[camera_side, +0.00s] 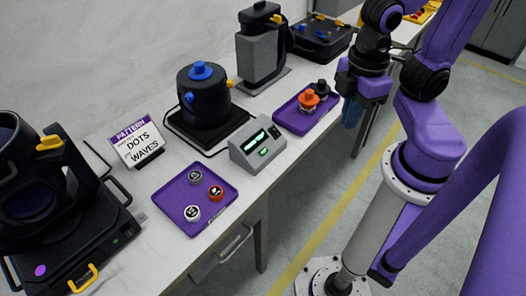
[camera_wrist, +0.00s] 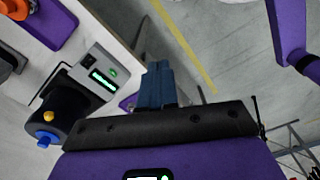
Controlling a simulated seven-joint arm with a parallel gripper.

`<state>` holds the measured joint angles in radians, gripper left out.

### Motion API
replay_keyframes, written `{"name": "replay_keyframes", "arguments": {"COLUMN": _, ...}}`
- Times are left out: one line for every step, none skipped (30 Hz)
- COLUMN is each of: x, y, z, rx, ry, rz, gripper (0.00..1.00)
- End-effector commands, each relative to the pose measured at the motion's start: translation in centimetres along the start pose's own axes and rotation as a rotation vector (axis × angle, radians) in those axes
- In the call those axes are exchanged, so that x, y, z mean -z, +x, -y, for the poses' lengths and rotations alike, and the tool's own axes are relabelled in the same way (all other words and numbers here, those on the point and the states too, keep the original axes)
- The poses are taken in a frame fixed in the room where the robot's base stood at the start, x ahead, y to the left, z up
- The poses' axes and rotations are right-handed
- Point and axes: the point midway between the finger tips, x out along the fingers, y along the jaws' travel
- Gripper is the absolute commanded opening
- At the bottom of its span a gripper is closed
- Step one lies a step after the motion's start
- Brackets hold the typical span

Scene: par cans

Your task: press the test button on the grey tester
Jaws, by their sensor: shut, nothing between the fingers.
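The grey tester (camera_side: 248,156) stands on the white table between two purple trays, with a lit display (camera_side: 255,138) on its sloped face and a green button (camera_side: 263,152) below it. In the wrist view the tester (camera_wrist: 84,68) is left of my fingers, and its green button (camera_wrist: 113,72) shows beside the lit display. My gripper (camera_side: 351,113) is shut and empty, its blue fingers pointing down. It is to the right of the tester, apart from it, past the table's front edge.
A purple tray (camera_side: 283,121) with an orange-topped and a black-topped item is between tester and gripper. Another purple tray (camera_side: 170,199) holds three small round pieces. A black pot (camera_side: 203,103) with a blue knob stands behind the tester. A sign (camera_side: 138,143) reads PATTERN, DOTS, WAVES.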

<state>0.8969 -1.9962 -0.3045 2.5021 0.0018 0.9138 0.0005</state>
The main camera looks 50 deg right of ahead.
Motion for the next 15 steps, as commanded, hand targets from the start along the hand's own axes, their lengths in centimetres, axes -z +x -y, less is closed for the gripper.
{"name": "replay_keyframes", "arguments": {"x": 0.00, "y": 0.00, "z": 0.00, "rx": 0.000, "ry": 0.000, "rz": 0.000, "gripper": 0.00}}
{"name": "replay_keyframes", "arguments": {"x": 0.00, "y": 0.00, "z": 0.00, "rx": 0.000, "ry": 0.000, "rz": 0.000, "gripper": 0.00}}
{"name": "replay_keyframes", "arguments": {"x": 0.00, "y": 0.00, "z": 0.00, "rx": 0.000, "ry": 0.000, "rz": 0.000, "gripper": 0.00}}
{"name": "replay_keyframes", "arguments": {"x": 0.00, "y": 0.00, "z": 0.00, "rx": 0.000, "ry": 0.000, "rz": 0.000, "gripper": 0.00}}
{"name": "replay_keyframes", "arguments": {"x": 0.00, "y": 0.00, "z": 0.00, "rx": 0.000, "ry": 0.000, "rz": 0.000, "gripper": 0.00}}
{"name": "replay_keyframes", "arguments": {"x": 0.00, "y": 0.00, "z": 0.00, "rx": 0.000, "ry": 0.000, "rz": 0.000, "gripper": 0.00}}
{"name": "replay_keyframes", "arguments": {"x": 0.00, "y": 0.00, "z": 0.00, "rx": 0.000, "ry": 0.000, "rz": 0.000, "gripper": 0.00}}
{"name": "replay_keyframes", "arguments": {"x": 0.00, "y": 0.00, "z": 0.00, "rx": 0.000, "ry": 0.000, "rz": 0.000, "gripper": 0.00}}
{"name": "replay_keyframes", "arguments": {"x": 0.00, "y": 0.00, "z": 0.00, "rx": 0.000, "ry": 0.000, "rz": 0.000, "gripper": 0.00}}
{"name": "replay_keyframes", "arguments": {"x": 0.00, "y": 0.00, "z": 0.00, "rx": 0.000, "ry": 0.000, "rz": 0.000, "gripper": 0.00}}
{"name": "replay_keyframes", "arguments": {"x": 0.00, "y": 0.01, "z": 0.00, "rx": 0.000, "ry": 0.000, "rz": 0.001, "gripper": 0.00}}
{"name": "replay_keyframes", "arguments": {"x": -0.01, "y": 0.06, "z": -0.02, "rx": -0.002, "ry": 0.000, "rz": 0.004, "gripper": 0.00}}
{"name": "replay_keyframes", "arguments": {"x": -0.02, "y": 0.15, "z": -0.04, "rx": -0.004, "ry": 0.000, "rz": 0.009, "gripper": 0.00}}
{"name": "replay_keyframes", "arguments": {"x": -0.04, "y": 0.27, "z": -0.07, "rx": -0.008, "ry": 0.000, "rz": 0.018, "gripper": 0.00}}
{"name": "replay_keyframes", "arguments": {"x": -0.08, "y": 0.50, "z": -0.13, "rx": -0.015, "ry": -0.001, "rz": 0.033, "gripper": 0.00}}
